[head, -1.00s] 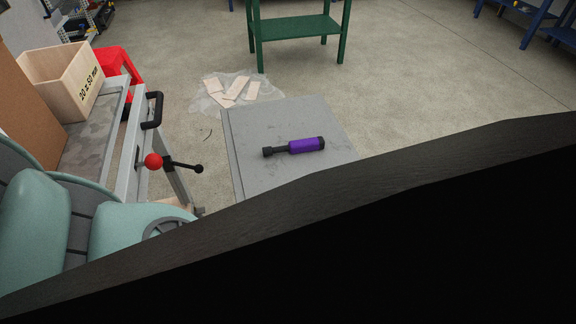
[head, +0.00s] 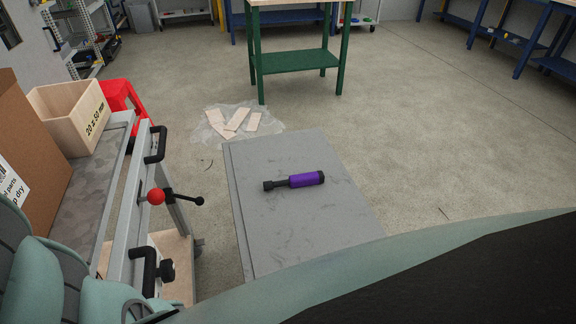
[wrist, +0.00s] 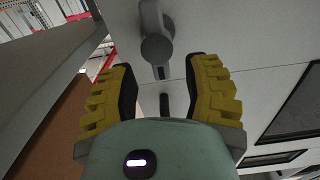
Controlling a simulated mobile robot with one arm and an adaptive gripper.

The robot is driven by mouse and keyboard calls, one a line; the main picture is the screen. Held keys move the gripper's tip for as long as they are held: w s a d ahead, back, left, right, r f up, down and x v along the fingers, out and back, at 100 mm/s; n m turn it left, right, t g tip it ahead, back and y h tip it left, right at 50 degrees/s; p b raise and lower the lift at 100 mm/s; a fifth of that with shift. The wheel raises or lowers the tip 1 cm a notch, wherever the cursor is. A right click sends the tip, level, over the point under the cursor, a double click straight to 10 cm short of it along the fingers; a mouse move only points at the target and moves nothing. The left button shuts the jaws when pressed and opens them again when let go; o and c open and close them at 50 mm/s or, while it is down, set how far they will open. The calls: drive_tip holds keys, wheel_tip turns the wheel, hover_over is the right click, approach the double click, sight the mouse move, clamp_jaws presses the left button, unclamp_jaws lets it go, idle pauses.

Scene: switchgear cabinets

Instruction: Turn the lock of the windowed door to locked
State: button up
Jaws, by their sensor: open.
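In the wrist view, my gripper (wrist: 163,70) is open, with one yellow-padded finger on each side and empty space between. A dark grey rounded handle (wrist: 157,45) on a pale grey cabinet face shows just beyond the fingertips, between them. I cannot tell whether the fingers touch it. A narrow dark upright bar (wrist: 164,104) shows below it, between the fingers. A dark window panel (wrist: 297,105) is at the right of the pale face. Whether the handle is the lock, and how the lock is set, I cannot tell. The head view shows neither the door nor my gripper.
In the head view, a purple and black tool (head: 295,181) lies on a grey top (head: 300,230). A trolley with a wooden box (head: 72,115) and red-knobbed lever (head: 157,196) stands left. A green table (head: 297,62) stands behind. Open floor lies right.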

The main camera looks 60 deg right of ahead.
drive_tip(key=shift+x, duration=1.65)
drive_tip(key=shift+o, duration=0.4)
clamp_jaws()
